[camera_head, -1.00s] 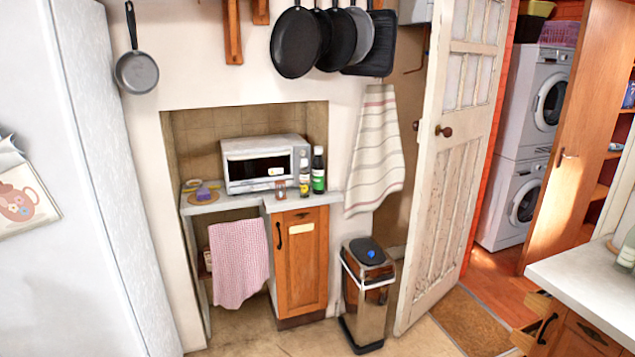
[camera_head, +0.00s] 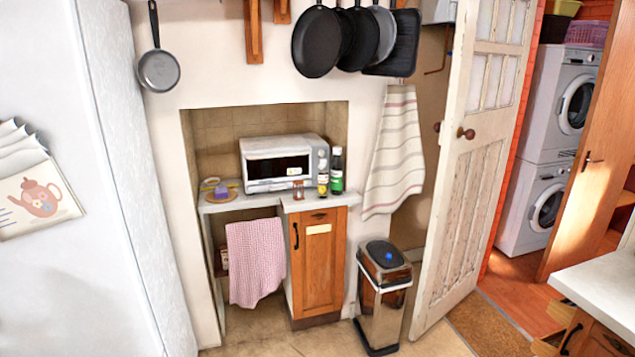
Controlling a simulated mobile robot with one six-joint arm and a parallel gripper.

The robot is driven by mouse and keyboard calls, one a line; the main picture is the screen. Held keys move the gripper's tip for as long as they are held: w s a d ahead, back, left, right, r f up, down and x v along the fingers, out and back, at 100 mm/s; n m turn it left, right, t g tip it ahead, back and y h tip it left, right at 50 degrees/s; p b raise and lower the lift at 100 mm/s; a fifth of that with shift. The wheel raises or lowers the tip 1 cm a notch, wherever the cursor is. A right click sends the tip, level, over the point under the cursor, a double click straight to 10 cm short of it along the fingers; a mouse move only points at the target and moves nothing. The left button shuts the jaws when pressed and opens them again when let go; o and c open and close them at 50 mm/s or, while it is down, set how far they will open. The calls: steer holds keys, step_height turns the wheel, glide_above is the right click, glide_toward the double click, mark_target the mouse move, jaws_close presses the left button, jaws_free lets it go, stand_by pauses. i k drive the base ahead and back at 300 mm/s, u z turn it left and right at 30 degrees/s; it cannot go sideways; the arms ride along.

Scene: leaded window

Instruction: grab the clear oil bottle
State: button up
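Two bottles stand upright on the small counter, just right of the white toaster oven (camera_head: 283,163). The left bottle (camera_head: 322,175) looks partly see-through with a pale yellow label. Neither is plainly a clear oil bottle at this size. A clear, greenish bottle on the right worktop showed at the right edge earlier and is out of view now. My gripper is not in view.
A small jar (camera_head: 298,190) stands left of the bottles. A steel bin (camera_head: 383,300) stands right of the wooden cupboard (camera_head: 318,262). An open white door (camera_head: 465,190) is further right. A worktop (camera_head: 600,285) juts in at lower right. Floor before the cupboard is clear.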

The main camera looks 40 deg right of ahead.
mark_target(323, 173)
steer(key=u, duration=0.05)
steer(key=i, duration=0.95)
steer(key=u, duration=0.25)
